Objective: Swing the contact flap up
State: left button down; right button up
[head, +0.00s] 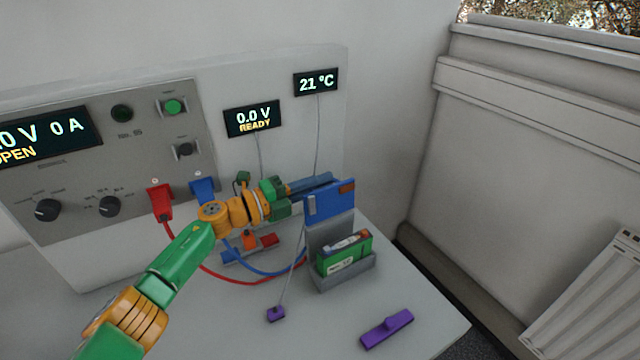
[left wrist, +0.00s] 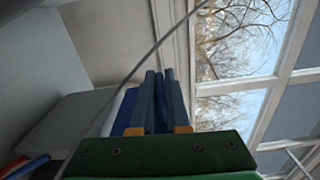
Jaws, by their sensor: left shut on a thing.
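The contact flap (head: 331,203) is a blue plate with a pale tab at its left and a brown patch at its upper right. It stands raised and tilted at the top of a grey upright, above the green battery (head: 345,255) in its grey holder (head: 347,280). My left gripper (head: 328,178) reaches in from the left and is shut on the flap at its upper edge. In the left wrist view the two grey-blue fingers (left wrist: 158,92) lie close together, with blue of the flap (left wrist: 124,112) beside them. The exact contact is hidden.
A purple block (head: 387,328) and a small purple piece on a cord (head: 276,314) lie on the table. Red and blue leads run from the cycler panel (head: 150,150) behind my arm. The voltage display (head: 252,120) reads 0.0 V READY.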

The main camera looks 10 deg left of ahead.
pick_arm(q)
jog(key=shift+f, duration=0.1)
jog(key=c, duration=0.9)
grip_release()
jog(key=shift+c, duration=0.2)
jog(key=shift+w+f, duration=0.1)
jog(key=shift+w, duration=0.05)
jog(key=r, duration=0.2)
jog(key=r+p, duration=0.1)
jog(key=r, duration=0.1)
jog(key=shift+s+r, duration=0.1)
jog(key=shift+s, duration=0.15)
jog(key=s+r+p, duration=0.2)
jog(key=s+r, duration=0.1)
jog(key=s, duration=0.1)
jog(key=s+d+r+p, duration=0.1)
jog(key=s+r+p, duration=0.1)
jog(key=s, duration=0.3)
jog(key=s+r+p, duration=0.1)
jog(key=s+r, duration=0.2)
jog(key=s, duration=0.1)
jog(key=shift+s+d+r+p, duration=0.25)
jog(key=shift+r+p, duration=0.15)
